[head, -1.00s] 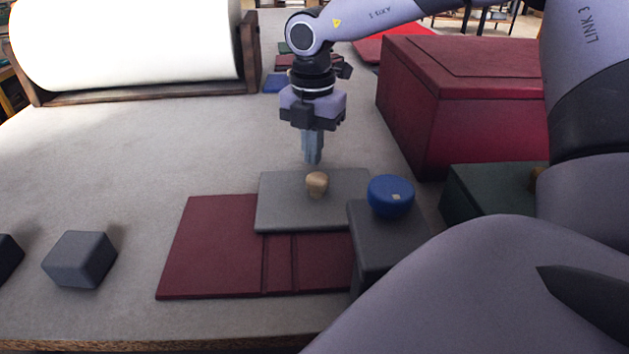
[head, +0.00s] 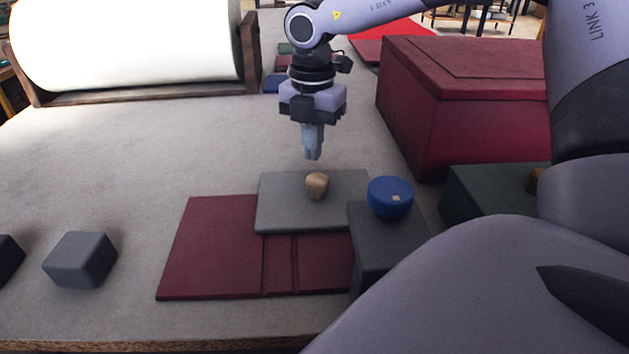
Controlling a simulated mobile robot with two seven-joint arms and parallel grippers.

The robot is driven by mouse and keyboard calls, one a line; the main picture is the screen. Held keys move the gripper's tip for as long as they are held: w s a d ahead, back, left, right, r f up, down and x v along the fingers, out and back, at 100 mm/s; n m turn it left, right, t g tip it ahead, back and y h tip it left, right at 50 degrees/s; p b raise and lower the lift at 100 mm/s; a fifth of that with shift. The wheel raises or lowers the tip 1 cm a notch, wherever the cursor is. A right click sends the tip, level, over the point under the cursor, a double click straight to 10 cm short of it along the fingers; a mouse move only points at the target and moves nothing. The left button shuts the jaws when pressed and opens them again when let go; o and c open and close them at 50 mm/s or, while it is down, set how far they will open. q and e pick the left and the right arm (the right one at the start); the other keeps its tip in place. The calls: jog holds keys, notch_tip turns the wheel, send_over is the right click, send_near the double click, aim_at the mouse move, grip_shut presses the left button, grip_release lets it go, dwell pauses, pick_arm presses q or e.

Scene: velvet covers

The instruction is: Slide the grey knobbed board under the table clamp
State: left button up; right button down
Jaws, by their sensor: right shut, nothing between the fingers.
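The grey knobbed board (head: 285,211) lies flat, its front part over the dark red velvet cover (head: 215,245). A tan wooden knob (head: 317,185) stands up from the board. The table clamp appears to be the dark grey block (head: 385,240) with a blue round knob (head: 390,197) on top, at the board's right front corner. Whether the board's edge is under it cannot be told. My right gripper (head: 313,155) is shut and empty, pointing down above and behind the board, apart from the wooden knob. My left gripper is not in view.
A large dark red box (head: 465,110) stands at the right, with a dark green block (head: 490,190) in front. A white roll (head: 130,45) in a wooden cradle is at back left. A grey block (head: 80,259) sits at front left. The table's left middle is clear.

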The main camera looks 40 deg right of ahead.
aim_at(318, 177)
jog(key=shift+s+a+f+b, duration=0.1)
jog(key=shift+s+a+b, duration=0.2)
jog(key=shift+b, duration=0.1)
jog(key=shift+s+a+b, duration=1.5)
jog(key=shift+s+b, duration=0.3)
jog(key=shift+b, duration=0.35)
jog(key=shift+s+a+b, duration=1.1)
jog(key=shift+s+b, duration=0.15)
jog(key=shift+s, duration=0.05)
jog(key=shift+s+a, duration=0.1)
jog(key=shift+s, duration=0.05)
jog(key=shift+s, duration=0.1)
